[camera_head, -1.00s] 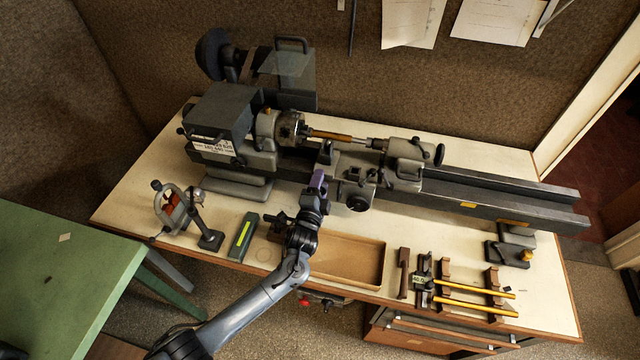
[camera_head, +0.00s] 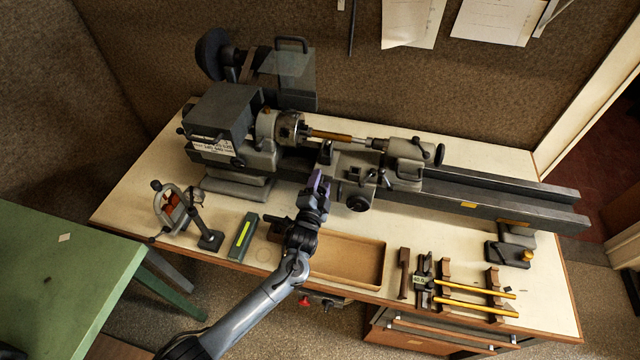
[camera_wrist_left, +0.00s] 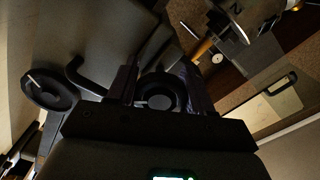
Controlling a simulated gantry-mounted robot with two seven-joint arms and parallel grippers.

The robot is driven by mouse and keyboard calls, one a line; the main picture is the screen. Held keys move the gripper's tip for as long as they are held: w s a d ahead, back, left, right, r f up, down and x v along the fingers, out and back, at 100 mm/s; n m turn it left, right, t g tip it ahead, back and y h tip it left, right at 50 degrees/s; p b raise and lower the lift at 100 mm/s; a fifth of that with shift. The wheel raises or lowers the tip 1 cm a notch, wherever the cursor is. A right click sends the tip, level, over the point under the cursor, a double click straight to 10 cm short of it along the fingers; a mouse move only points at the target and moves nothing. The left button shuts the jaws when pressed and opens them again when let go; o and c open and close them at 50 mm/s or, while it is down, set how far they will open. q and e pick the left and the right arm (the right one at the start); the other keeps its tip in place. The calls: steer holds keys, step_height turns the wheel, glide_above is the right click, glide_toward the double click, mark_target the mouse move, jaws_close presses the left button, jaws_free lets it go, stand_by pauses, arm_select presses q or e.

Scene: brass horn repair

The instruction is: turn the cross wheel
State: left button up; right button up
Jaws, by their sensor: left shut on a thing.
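My left gripper (camera_head: 319,184) reaches to the front of the lathe carriage in the head view. In the left wrist view its two fingers (camera_wrist_left: 160,88) stand on either side of the dark, round cross wheel (camera_wrist_left: 160,95). The gripper is shut on this wheel. In the head view the cross wheel is hidden by the gripper. A second dark handwheel (camera_head: 359,202) sits on the carriage front, right of the gripper, and a dark wheel with a pale handle shows at the left in the wrist view (camera_wrist_left: 48,90). My right gripper is not in view.
The lathe bed (camera_head: 500,197) runs right from the headstock (camera_head: 222,120). A brass-coloured rod (camera_head: 330,136) is held between chuck and tailstock. A shallow brown tray (camera_head: 350,262) lies in front, with a yellow-marked dark block (camera_head: 243,237) to its left. Yellow rods (camera_head: 475,305) rest on stands at right.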

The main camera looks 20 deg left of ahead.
arm_select(q)
steer(key=o, duration=1)
steer(key=shift+a, duration=0.1)
steer(key=shift+o, duration=0.2)
steer(key=s+d, duration=0.1)
steer(key=s, duration=0.9)
steer(key=shift+s+d, duration=0.15)
steer(key=shift+s, duration=0.25)
steer(key=shift+f, duration=0.1)
